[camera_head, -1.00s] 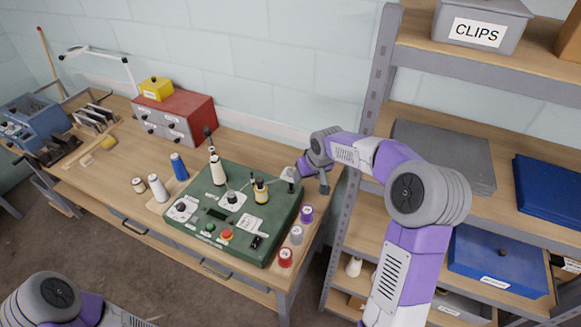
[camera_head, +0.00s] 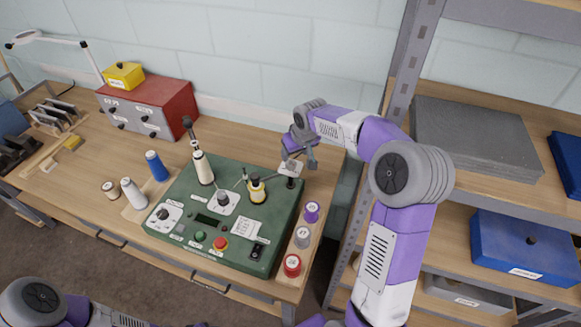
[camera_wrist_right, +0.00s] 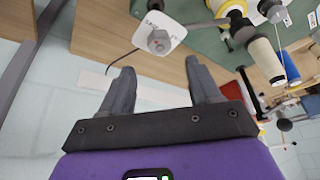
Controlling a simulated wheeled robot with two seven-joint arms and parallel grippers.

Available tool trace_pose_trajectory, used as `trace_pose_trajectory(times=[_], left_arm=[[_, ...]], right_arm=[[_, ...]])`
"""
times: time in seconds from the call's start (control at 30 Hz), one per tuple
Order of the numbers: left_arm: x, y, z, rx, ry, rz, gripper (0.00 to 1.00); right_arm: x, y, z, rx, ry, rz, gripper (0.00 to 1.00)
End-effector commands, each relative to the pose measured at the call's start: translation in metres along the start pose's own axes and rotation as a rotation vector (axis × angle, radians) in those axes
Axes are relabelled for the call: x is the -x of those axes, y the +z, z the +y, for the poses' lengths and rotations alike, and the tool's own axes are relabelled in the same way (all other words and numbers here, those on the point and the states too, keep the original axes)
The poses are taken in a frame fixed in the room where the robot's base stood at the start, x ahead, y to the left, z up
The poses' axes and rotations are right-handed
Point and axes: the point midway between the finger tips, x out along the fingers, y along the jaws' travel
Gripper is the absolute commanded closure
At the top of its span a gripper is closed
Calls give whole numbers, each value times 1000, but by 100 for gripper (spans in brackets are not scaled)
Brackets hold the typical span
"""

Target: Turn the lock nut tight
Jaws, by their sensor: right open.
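The lock nut (camera_wrist_right: 159,41) is a grey hex nut on a white plate (camera_wrist_right: 150,28) at the green machine's far right side. In the head view the plate (camera_head: 291,169) shows at the machine's back right corner, and the nut is too small to make out. My right gripper (camera_head: 299,161) is above and behind that corner. In the wrist view its two dark fingers (camera_wrist_right: 160,78) are apart with nothing between them. The nut lies beyond the fingertips, apart from them. My left gripper is outside the views; only part of my left arm shows.
The green machine (camera_head: 185,239) carries a cream cone (camera_head: 203,168) and a yellow-and-black spool (camera_head: 256,190). Purple, grey and red spools line its right side. A red cabinet (camera_head: 172,97) stands at the back left. A metal shelf post (camera_head: 405,75) rises to the right.

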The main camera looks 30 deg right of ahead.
Motion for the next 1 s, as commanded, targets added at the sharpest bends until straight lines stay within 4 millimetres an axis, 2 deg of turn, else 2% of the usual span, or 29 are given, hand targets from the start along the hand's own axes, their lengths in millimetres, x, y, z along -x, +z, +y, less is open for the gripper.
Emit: trace_pose_trajectory(times=[0.17,0.5,0.67,0.9,0.93,1.0], left_arm=[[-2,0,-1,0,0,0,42],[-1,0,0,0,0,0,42],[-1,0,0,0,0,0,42],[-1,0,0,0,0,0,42],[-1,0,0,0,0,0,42],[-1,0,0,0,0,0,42]], right_arm=[[-16,1,0,0,-1,-2,38],[-67,1,0,0,0,-1,38],[-76,1,0,-1,0,0,38],[-77,1,0,0,0,1,38],[-77,1,0,0,0,1,39],[-77,0,0,0,0,1,50]])
